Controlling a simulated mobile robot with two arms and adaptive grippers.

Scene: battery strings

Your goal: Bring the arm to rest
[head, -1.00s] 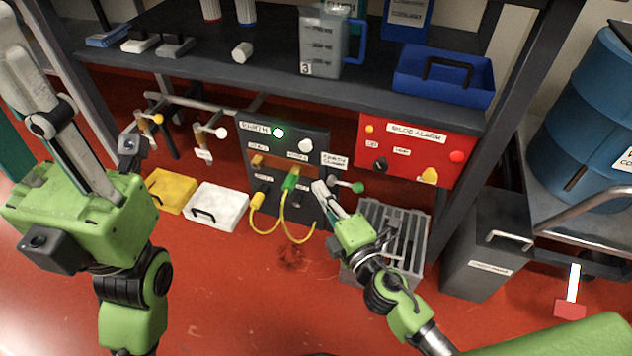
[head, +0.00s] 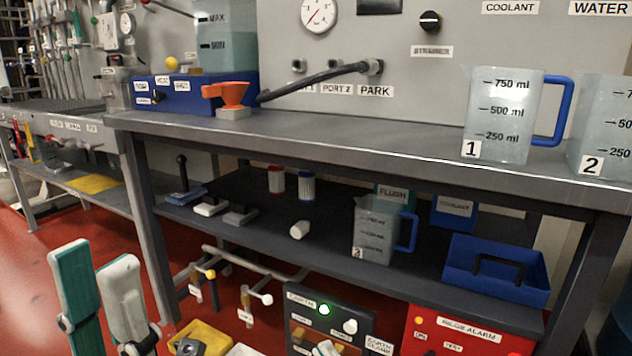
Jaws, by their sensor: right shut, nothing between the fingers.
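My left gripper (head: 92,262) stands at the lower left of the head view, fingers pointing up. Its teal-padded finger and pale grey finger are apart, with nothing seen between them. The panel has a lit green lamp (head: 324,309) and a white knob (head: 350,326). Its lower part, the cables and most of my right arm are out of the picture.
The lower shelf (head: 330,225) holds a blue tray (head: 495,275) and another jug (head: 378,240). A red alarm box (head: 465,338) and yellow tray (head: 205,335) are below.

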